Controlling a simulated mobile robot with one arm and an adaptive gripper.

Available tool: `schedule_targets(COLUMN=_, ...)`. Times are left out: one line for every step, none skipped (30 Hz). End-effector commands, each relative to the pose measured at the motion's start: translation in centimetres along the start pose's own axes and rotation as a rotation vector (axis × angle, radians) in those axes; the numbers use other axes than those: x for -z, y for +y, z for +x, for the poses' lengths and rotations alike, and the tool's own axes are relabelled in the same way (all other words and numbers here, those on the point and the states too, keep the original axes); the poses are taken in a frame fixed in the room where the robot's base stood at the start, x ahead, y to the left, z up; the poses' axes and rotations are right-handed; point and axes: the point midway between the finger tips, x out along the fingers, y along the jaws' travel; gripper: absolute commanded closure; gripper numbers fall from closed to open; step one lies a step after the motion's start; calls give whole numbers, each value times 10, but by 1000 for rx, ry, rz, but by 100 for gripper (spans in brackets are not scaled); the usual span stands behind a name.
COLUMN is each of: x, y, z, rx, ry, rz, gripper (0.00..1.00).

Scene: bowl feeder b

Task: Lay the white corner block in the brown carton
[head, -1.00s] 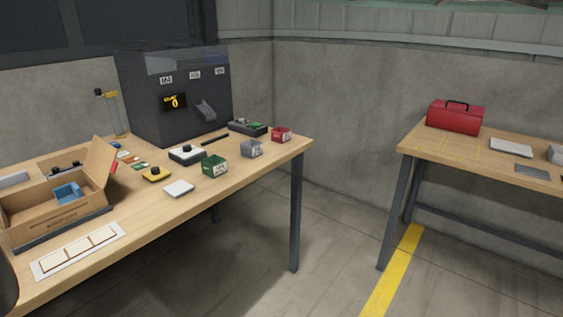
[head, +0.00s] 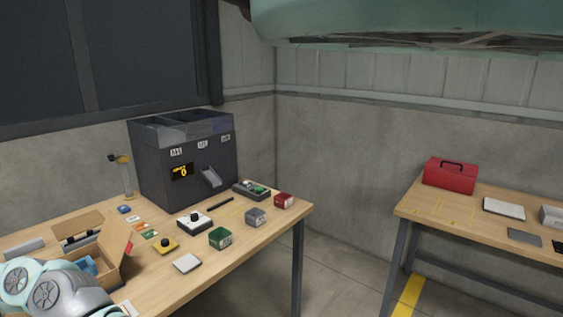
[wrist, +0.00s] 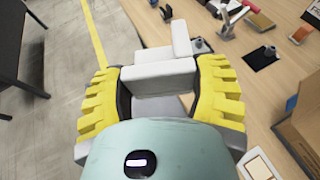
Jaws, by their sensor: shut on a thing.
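In the wrist view my gripper (wrist: 160,82) has its two yellow ribbed fingers shut on the white corner block (wrist: 158,69). The block lies crosswise between the fingers, with one arm of it sticking out away from my gripper. The brown carton (wrist: 302,128) shows in part at the right edge of the wrist view, apart from my gripper. In the head view the open carton (head: 113,264) stands at the table's left, a blue thing (head: 88,265) inside it. My arm hides its front left part. My gripper and the block do not show clearly in the head view.
A second table (head: 470,220) is at right.

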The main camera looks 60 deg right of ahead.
Motion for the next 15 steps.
schedule_targets(x=-16, y=-11, z=-28, rx=38, ry=1, rz=13, gripper=61)
schedule_targets(x=-19, y=-14, z=-39, rx=50, ry=3, rz=18, gripper=61)
schedule_targets(x=-23, y=-18, z=-52, rx=65, ry=3, rz=25, gripper=61)
schedule_targets(x=-26, y=-20, z=-61, rx=76, ry=2, rz=30, gripper=61)
schedule_targets(x=-29, y=-22, z=-69, rx=85, ry=2, rz=35, gripper=61)
schedule_targets(x=-32, y=-25, z=-80, rx=98, ry=1, rz=41, gripper=61)
schedule_targets(x=-35, y=-27, z=-88, rx=109, ry=2, rz=45, gripper=61)
schedule_targets(x=-37, y=-28, z=-95, rx=118, ry=1, rz=49, gripper=61)
schedule_targets(x=-40, y=-30, z=-105, rx=130, ry=1, rz=54, gripper=61)
schedule_targets(x=-42, y=-31, z=-112, rx=139, ry=0, rz=58, gripper=61)
schedule_targets(x=-46, y=-31, z=-118, rx=144, ry=-1, rz=61, gripper=61)
schedule_targets(x=-50, y=-30, z=-115, rx=141, ry=-2, rz=62, gripper=61)
schedule_targets(x=-52, y=-29, z=-115, rx=144, ry=-1, rz=64, gripper=61)
schedule_targets(x=-54, y=-29, z=-116, rx=147, ry=-1, rz=65, gripper=61)
schedule_targets(x=-60, y=-29, z=-117, rx=151, ry=-1, rz=67, gripper=61)
